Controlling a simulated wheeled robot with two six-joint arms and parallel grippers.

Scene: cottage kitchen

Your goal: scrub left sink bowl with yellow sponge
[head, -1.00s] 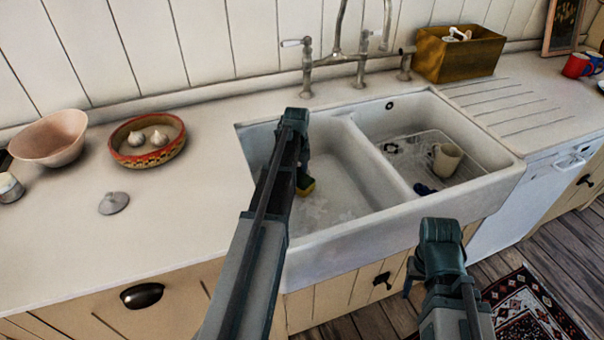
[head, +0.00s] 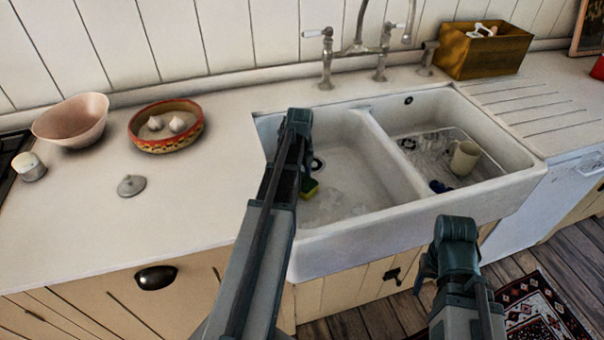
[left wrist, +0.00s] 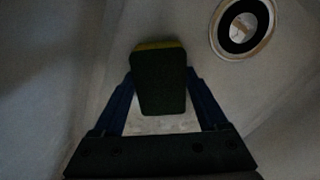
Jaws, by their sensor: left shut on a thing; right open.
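The yellow sponge (head: 309,188) with a green scrubbing side is low inside the left sink bowl (head: 350,172). It also shows in the left wrist view (left wrist: 160,80), dark green side toward the camera and a yellow edge at the top. My left gripper (left wrist: 162,92) is shut on the sponge, one finger on each side; in the head view my left arm hides most of it. Whether the sponge touches the bowl's floor I cannot tell. Pale smudges show on the bowl floor. My right gripper (head: 428,262) is open and empty in front of the sink, its fingers partly hidden.
The drain (left wrist: 243,27) lies near the sponge. The right bowl holds a wire rack (head: 440,150) and a beige mug (head: 465,157). The faucet (head: 358,48) rises behind. A patterned bowl (head: 165,146), pink bowl (head: 72,124) and grey lid (head: 131,186) stand on the left counter.

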